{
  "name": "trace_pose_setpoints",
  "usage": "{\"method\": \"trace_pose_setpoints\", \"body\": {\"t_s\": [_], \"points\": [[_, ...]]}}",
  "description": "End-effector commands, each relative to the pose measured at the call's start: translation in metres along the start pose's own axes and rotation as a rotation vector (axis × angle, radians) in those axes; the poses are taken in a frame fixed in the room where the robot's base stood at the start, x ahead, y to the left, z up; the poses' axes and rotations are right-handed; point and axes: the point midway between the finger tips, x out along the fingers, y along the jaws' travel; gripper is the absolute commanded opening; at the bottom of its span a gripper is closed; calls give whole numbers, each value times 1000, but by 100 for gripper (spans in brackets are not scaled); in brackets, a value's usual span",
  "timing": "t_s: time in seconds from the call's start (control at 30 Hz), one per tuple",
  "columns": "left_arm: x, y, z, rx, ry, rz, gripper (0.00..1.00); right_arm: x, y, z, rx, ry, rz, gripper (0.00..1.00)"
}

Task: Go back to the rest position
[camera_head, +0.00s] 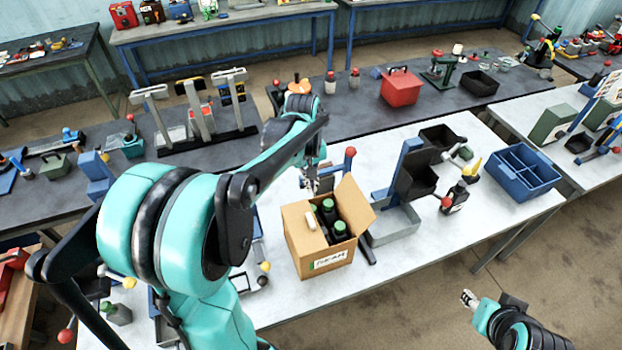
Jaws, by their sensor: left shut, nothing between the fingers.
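My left gripper (312,186) is shut and empty. It is at the rear edge of an open cardboard box (318,262) on the white table, close to its rear flap; I cannot tell whether they touch. The box holds dark bottles with green caps (339,228), standing upright. My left arm reaches in from the left and covers much of the table behind it. My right gripper (468,298) is at the lower right, apart from the table, over the floor. It is too small in view to tell whether its fingers are open.
On the white table (400,262), a grey tray (396,226), black bins (414,178), a small dark bottle (454,199) and a blue divided crate (522,172) stand right of the box. A red toolbox (401,88) stands on the dark bench behind. The table's front right is clear.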

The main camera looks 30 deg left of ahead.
Motion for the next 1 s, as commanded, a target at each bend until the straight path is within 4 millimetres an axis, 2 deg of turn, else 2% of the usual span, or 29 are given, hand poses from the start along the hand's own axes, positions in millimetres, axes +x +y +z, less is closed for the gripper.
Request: {"method": "trace_pose_setpoints", "body": {"t_s": [0.1,0.23,0.37,0.47,0.57,0.67,0.8,1.0], "points": [[-11,1,0,0,0,0,0,0,0,0,0,0,0,40],[-15,1,0,0,0,0,0,0,0,0,0,0,0,40],[-14,1,1,3,1,1,0,1,0,0,0,0,0,40],[-5,0,9,34,19,11,0,11,0,8,0,0,0,40],[14,-2,28,113,63,34,0,34,0,24,0,0,0,40],[42,-8,54,234,135,69,0,65,0,47,0,0,0,40],[87,-18,93,422,251,115,0,108,0,78,0,0,0,40],[154,-35,138,670,414,168,0,161,0,115,0,0,0,40]]}}
